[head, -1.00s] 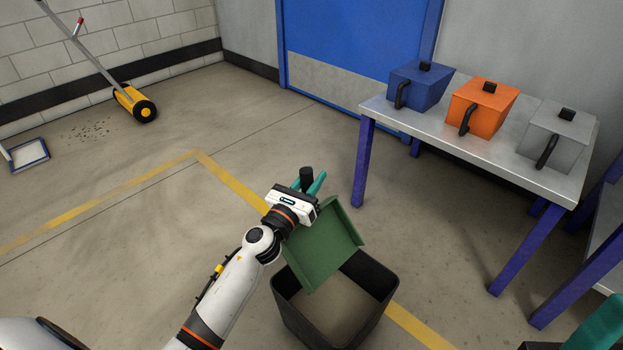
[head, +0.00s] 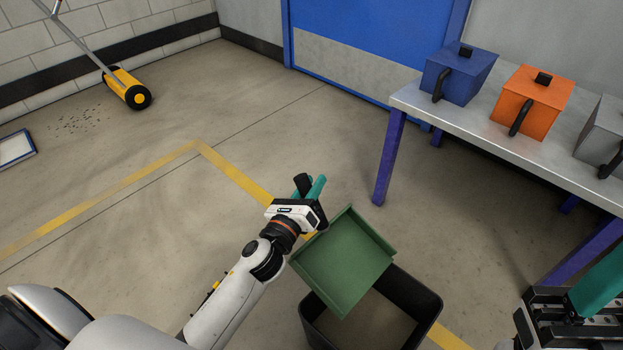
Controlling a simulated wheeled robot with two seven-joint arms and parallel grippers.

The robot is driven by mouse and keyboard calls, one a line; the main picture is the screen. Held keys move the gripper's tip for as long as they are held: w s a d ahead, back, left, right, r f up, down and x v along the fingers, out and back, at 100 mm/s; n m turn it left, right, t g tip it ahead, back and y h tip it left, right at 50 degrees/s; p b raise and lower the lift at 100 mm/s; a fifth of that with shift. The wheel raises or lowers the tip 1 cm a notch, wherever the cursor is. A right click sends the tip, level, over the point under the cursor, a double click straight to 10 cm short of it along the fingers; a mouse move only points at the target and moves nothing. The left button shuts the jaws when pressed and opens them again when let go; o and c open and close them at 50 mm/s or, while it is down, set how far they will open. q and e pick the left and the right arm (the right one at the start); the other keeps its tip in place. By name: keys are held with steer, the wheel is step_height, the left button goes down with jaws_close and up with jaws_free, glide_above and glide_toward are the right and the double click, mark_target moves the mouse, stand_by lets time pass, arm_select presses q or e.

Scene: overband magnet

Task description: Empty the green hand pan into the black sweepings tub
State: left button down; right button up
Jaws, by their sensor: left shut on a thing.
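The green hand pan (head: 345,262) is held over the rear left of the black sweepings tub (head: 430,300). Its inside faces me, with low walls around a bare floor; I see no sweepings in it. The pan looks tilted, with a corner pointing down toward the tub. My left gripper (head: 313,190) has teal fingers shut on the pan's black handle (head: 302,182). The tub stands on the floor, and its inside shows a plain brownish surface, partly hidden by the pan. My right gripper (head: 598,290) shows only in part at the lower right edge; its opening is not clear.
A metal table (head: 480,130) with purple legs bears a blue box (head: 460,78), an orange box (head: 530,105) and a grey box (head: 604,135). A yellow floor line (head: 235,177) runs behind my arm. A yellow roller sweeper (head: 127,88) stands far left near dark debris (head: 78,125).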

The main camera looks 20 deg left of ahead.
arm_select(q)
steer(key=shift+w+a+f+n+g+p, duration=0.25)
steer(key=shift+a+f+n, duration=0.2)
steer(key=shift+a+n, duration=0.35)
steer(key=shift+w+a+f+n+g+p, duration=0.15)
steer(key=shift+w+a+f+n, duration=0.25)
steer(key=shift+a+n, duration=0.35)
steer(key=shift+w+a+f+n+g+p, duration=0.2)
steer(key=shift+a+f+n, duration=0.4)
steer(key=shift+a, duration=0.25)
steer(key=shift+r, duration=0.1)
